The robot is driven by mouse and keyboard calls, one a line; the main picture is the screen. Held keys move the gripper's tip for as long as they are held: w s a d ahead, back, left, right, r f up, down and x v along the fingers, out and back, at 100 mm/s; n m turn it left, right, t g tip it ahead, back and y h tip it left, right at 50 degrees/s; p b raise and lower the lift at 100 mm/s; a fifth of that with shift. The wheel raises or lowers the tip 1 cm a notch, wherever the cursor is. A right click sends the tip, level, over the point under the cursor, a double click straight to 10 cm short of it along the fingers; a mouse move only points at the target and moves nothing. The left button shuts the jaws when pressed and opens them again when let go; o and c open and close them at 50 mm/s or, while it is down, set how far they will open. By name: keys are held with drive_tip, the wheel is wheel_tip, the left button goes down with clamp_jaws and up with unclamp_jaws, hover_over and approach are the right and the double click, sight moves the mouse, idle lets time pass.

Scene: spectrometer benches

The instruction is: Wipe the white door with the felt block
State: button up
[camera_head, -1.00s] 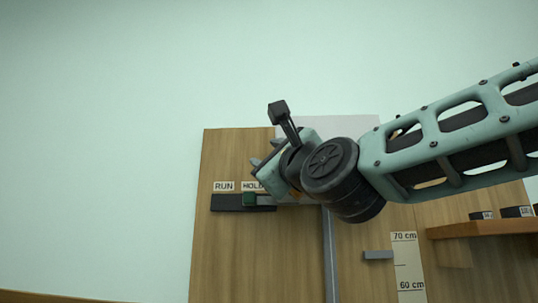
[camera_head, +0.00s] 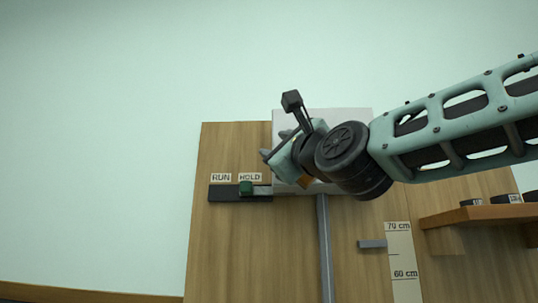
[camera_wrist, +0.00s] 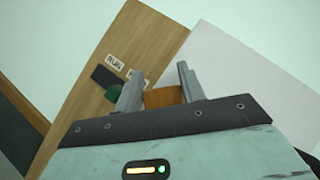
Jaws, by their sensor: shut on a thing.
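The white door (camera_head: 348,116) is a pale flat panel at the top of a wooden board, partly hidden behind my arm in the head view. It also fills the right of the wrist view (camera_wrist: 245,85). My gripper (camera_head: 276,153) is in front of the door's left part in the head view. In the wrist view its two grey fingers (camera_wrist: 160,88) are shut on an orange-brown block, the felt block (camera_wrist: 175,96). Only a small orange part of the block (camera_head: 305,182) shows in the head view. Whether the block touches the door cannot be told.
A dark slide with a green knob (camera_head: 246,188) sits left of the door, below RUN and HOLD labels. A vertical grey rail (camera_head: 325,245) runs below the door. A height scale (camera_head: 402,262) and a wooden shelf (camera_head: 478,216) with dark items are at right.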

drive_tip(key=shift+s+d+b, duration=0.1)
drive_tip(key=shift+d+b, duration=0.55)
drive_tip(key=shift+d, duration=0.2)
drive_tip(key=d+b, duration=0.2)
drive_tip(key=shift+f+b, duration=0.15)
drive_tip(key=shift+b, duration=0.2)
drive_tip(key=shift+d+b, duration=0.95)
drive_tip(key=shift+b, duration=0.3)
drive_tip(key=d+b, duration=0.2)
drive_tip(key=b, duration=0.1)
drive_tip(key=shift+d+b, duration=0.1)
drive_tip(key=shift+b, duration=0.3)
drive_tip(key=shift+d+b, duration=0.95)
drive_tip(key=shift+a+r, duration=0.1)
drive_tip(key=shift+r, duration=0.1)
